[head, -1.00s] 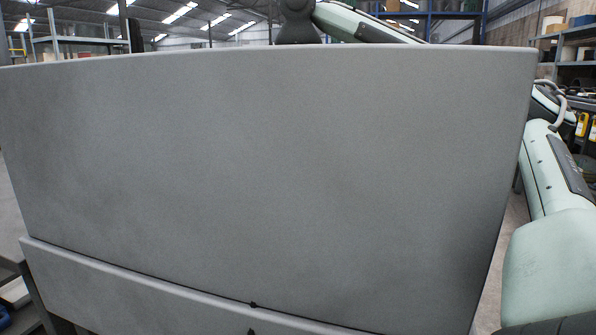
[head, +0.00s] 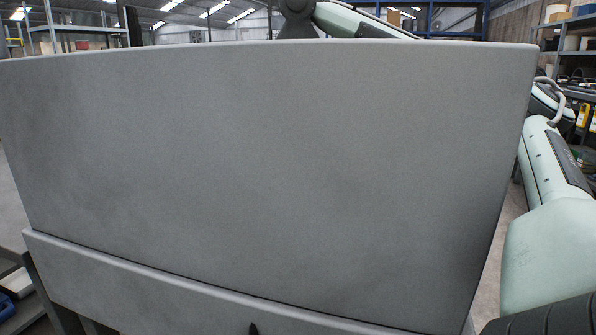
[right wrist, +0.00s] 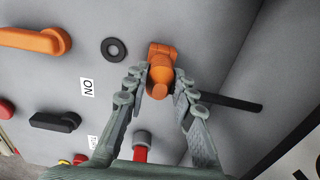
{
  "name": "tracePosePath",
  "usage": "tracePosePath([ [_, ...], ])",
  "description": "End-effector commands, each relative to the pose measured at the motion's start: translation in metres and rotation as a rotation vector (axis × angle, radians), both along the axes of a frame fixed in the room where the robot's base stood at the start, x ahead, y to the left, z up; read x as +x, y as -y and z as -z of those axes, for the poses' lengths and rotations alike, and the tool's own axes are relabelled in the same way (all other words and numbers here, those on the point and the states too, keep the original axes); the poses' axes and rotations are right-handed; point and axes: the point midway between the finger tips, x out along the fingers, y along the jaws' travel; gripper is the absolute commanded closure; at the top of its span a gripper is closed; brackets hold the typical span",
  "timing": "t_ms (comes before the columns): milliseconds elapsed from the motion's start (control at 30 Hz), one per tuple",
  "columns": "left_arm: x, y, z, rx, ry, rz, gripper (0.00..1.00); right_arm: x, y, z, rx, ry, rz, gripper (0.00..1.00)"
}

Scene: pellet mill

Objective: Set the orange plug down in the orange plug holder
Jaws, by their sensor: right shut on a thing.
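In the right wrist view, an orange plug (right wrist: 160,72) with a rounded end sits between the fingertips of my right gripper (right wrist: 158,88). The gripper is shut on it, in front of a grey panel. How far the plug is from the panel, and whether it touches it, I cannot tell. I cannot make out an orange plug holder for certain. In the head view a large grey box blocks the scene, and neither gripper shows there.
On the panel are a black ring (right wrist: 114,49), an orange lever (right wrist: 36,40), a black handle (right wrist: 55,122), a red-and-grey part (right wrist: 141,145) and a black bar (right wrist: 232,101). A large grey box (head: 270,160) fills the head view. Shelves (head: 568,50) stand at the far right.

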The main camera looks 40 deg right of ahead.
Motion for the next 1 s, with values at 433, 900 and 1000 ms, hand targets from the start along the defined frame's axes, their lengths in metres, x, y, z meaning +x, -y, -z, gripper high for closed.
tracePosePath([
  [433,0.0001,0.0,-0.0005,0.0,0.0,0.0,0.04,0.0002,-0.0002,-0.0001,0.001,0.002,0.0,0.51],
  [900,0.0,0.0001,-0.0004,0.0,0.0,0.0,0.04,0.0001,-0.0002,0.0003,0.0,0.0,0.0,0.19],
  [1000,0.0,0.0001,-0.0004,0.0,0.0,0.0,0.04,0.0001,-0.0002,0.0003,0.0,0.001,0.0,0.06],
])
